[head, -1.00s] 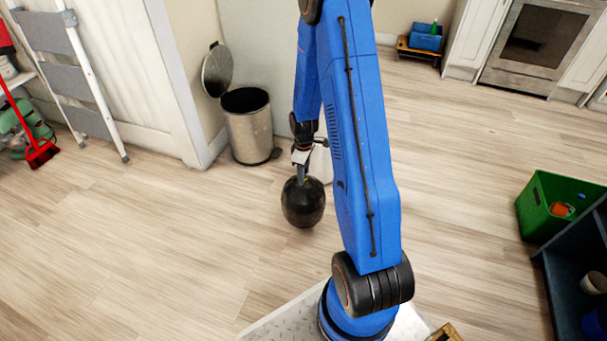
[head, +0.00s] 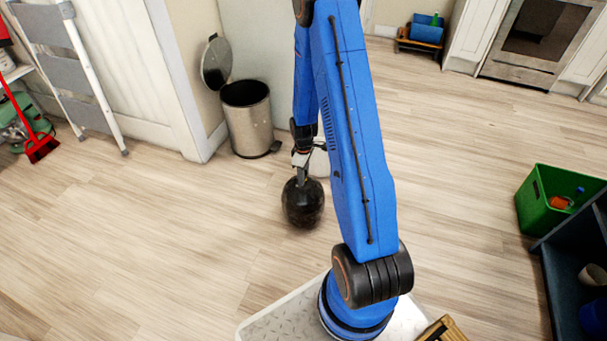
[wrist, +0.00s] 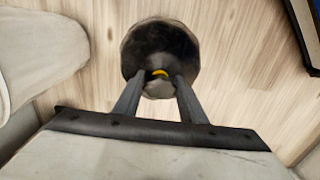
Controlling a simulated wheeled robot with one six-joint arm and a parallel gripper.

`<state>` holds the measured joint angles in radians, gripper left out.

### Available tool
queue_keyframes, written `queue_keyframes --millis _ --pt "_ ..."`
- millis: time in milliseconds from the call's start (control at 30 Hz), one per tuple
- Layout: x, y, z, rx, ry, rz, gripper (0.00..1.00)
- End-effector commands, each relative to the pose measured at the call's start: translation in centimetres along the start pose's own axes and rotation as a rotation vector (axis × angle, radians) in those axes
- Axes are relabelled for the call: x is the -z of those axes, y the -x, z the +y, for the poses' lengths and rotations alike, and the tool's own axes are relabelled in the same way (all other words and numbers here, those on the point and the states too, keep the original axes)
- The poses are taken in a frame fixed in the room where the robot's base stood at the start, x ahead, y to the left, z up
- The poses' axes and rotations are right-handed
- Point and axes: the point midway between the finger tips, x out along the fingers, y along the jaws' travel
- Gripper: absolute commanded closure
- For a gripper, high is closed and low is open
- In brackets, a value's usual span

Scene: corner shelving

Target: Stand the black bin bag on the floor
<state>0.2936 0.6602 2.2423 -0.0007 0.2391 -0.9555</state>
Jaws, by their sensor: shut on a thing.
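The black bin bag (head: 303,205) is a round, dark, full-looking bag hanging upright below my gripper (head: 302,174) in the head view. In the wrist view, the bag (wrist: 150,45) lies between and beyond the two fingertips of my gripper (wrist: 160,82). The fingers are shut on its top, where a small yellow piece (wrist: 160,72) shows. The bag is close to the wooden floor (head: 220,235). I cannot tell whether its underside touches the floor.
An open metal pedal bin (head: 248,118) stands against the wall behind the bag. A green crate (head: 545,205) is at the right, and a stepladder (head: 75,70) at the left. The floor left of the bag is clear.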

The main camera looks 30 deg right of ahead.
Motion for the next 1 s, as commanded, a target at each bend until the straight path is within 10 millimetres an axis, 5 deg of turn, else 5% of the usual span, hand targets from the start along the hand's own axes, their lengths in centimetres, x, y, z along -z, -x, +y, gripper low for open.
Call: queue_keyframes --millis 167,200,267,667,1000 --pt "0.0 -0.2 0.0 -0.001 0.000 0.001 1.00" --pt "0.0 -0.2 0.0 0.000 0.000 0.000 0.53" --pt "0.0 -0.2 0.0 0.000 0.000 0.000 0.44" --pt "0.0 0.4 0.0 -0.001 0.000 0.001 0.44" --pt "0.1 5.2 0.1 -0.003 0.000 0.002 0.44"
